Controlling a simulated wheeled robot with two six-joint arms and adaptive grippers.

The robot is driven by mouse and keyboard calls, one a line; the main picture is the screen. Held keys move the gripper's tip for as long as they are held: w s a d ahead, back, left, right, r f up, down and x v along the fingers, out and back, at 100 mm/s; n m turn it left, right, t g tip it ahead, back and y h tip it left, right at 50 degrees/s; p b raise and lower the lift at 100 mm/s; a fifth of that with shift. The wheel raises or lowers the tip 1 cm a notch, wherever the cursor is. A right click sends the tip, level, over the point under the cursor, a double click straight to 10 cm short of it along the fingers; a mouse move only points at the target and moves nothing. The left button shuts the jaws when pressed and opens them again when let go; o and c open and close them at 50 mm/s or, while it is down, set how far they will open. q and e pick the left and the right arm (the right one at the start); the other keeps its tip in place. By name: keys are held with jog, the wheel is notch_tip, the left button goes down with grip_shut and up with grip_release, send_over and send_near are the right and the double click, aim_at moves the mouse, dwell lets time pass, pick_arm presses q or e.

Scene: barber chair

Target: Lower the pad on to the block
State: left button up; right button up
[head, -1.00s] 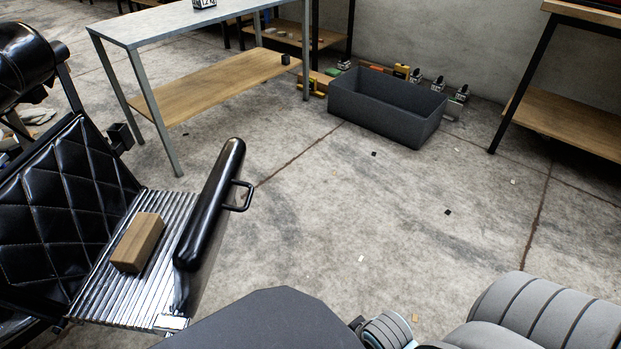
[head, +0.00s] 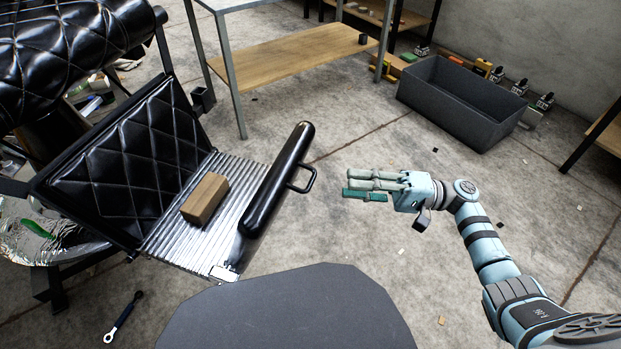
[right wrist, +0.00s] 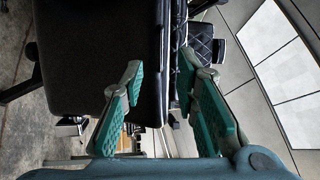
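The pad (head: 275,185) is a long black padded roll with a black loop handle (head: 305,180) on its right side. My left gripper is not in view.
The chair's black quilted cushion (head: 140,170) stands behind the plate. A metal-legged table (head: 290,62) and a grey bin (head: 463,105) are farther back. A wrench (head: 123,317) lies on the floor at lower left. The floor between bin and pad is mostly clear.

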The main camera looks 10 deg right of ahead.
aim_at(311, 182)
jog(key=x, duration=0.9)
jog(key=shift+a, duration=0.4)
jog(key=c, duration=0.6)
grip_shut()
jog(key=shift+f, duration=0.1)
